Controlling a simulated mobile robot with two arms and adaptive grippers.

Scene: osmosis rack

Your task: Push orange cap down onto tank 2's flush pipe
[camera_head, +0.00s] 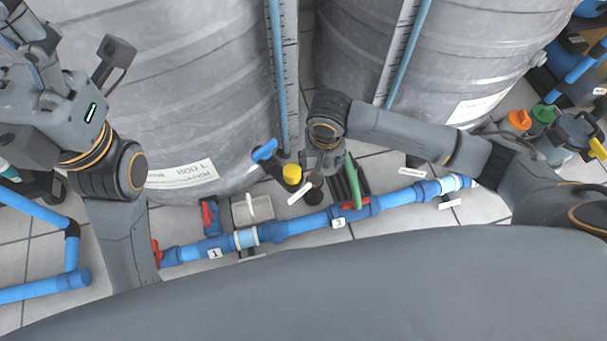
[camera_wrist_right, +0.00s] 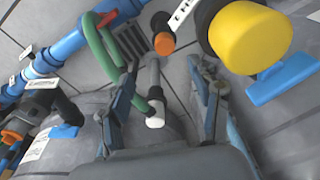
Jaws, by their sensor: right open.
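In the right wrist view a small orange cap (camera_wrist_right: 164,43) sits at the end of a short dark pipe (camera_wrist_right: 160,20), beyond my fingertips. I cannot tell how far down it is seated. My right gripper (camera_wrist_right: 163,72) is open, its two fingers apart with the cap beyond the gap and not touching it. In the head view my right gripper (camera_head: 322,162) points down between the two tanks and hides the cap. My left gripper (camera_head: 65,90) is at the upper left, away from the pipes; its finger opening is unclear.
A yellow cap (camera_head: 291,174) with a blue valve handle (camera_head: 264,150) stands just left of my right gripper. A green hose (camera_head: 353,182) is close on the right. A blue pipe run (camera_head: 310,222) crosses in front. Grey tanks (camera_head: 190,80) stand behind.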

